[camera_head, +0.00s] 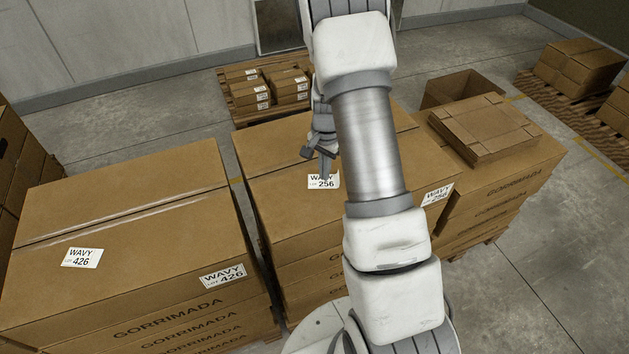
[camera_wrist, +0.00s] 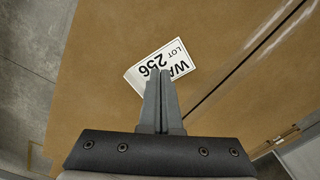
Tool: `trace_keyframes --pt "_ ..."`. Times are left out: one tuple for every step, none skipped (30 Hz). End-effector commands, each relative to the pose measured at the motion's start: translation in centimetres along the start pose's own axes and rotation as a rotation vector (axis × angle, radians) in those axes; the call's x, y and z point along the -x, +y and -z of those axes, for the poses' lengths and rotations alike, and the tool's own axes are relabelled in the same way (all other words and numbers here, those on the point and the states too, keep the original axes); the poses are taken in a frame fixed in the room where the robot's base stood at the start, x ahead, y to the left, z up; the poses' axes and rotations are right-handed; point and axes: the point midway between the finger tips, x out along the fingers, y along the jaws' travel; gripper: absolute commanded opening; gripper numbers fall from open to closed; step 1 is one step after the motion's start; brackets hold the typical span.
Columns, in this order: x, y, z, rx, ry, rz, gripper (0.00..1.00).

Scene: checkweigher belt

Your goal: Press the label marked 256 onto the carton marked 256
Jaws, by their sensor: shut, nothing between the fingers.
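The white label marked WAVY LOT 256 (camera_head: 315,184) lies on the top face of the middle carton (camera_head: 285,215). In the wrist view the label (camera_wrist: 140,74) looks flat and skewed to the carton's tape seam. A second 256 label (camera_head: 438,193) is on the middle carton's side face. My gripper (camera_head: 325,176) points down at the top label, shut and empty. In the wrist view its closed fingertips (camera_wrist: 161,73) cover part of the label's printing. I cannot tell whether they touch it.
A left carton (camera_head: 130,200) bears 426 labels on its top (camera_head: 81,258) and side (camera_head: 223,276). Small labelled cartons (camera_head: 265,85) sit on a pallet behind.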

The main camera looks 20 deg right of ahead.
Motion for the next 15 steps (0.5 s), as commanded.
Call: trace_keyframes --pt "-0.15 0.00 0.00 0.000 0.000 0.000 0.00" --pt "-0.20 0.00 0.00 0.000 0.000 0.000 0.00" --pt "-0.26 0.00 0.00 0.000 0.000 0.000 0.00" --pt "-0.30 0.00 0.00 0.000 0.000 0.000 0.00" --pt "-0.35 0.00 0.00 0.000 0.000 0.000 0.00" --pt "-0.41 0.00 0.00 0.000 0.000 0.000 0.00" --pt "-0.45 0.00 0.00 0.000 0.000 0.000 0.00" --pt "-0.50 0.00 0.00 0.000 0.000 0.000 0.00" --pt "-0.56 0.00 0.00 0.000 0.000 0.000 0.00" --pt "-0.60 0.00 0.00 0.000 0.000 0.000 0.00" --pt "-0.65 0.00 0.00 0.000 0.000 0.000 0.00" --pt "-0.71 0.00 0.00 0.000 0.000 0.000 0.00" --pt "-0.75 0.00 0.00 0.000 0.000 0.000 0.00" --pt "-0.80 -0.01 0.00 0.000 0.000 0.000 0.00" --pt "-0.86 0.00 0.00 0.000 0.000 0.000 0.00"
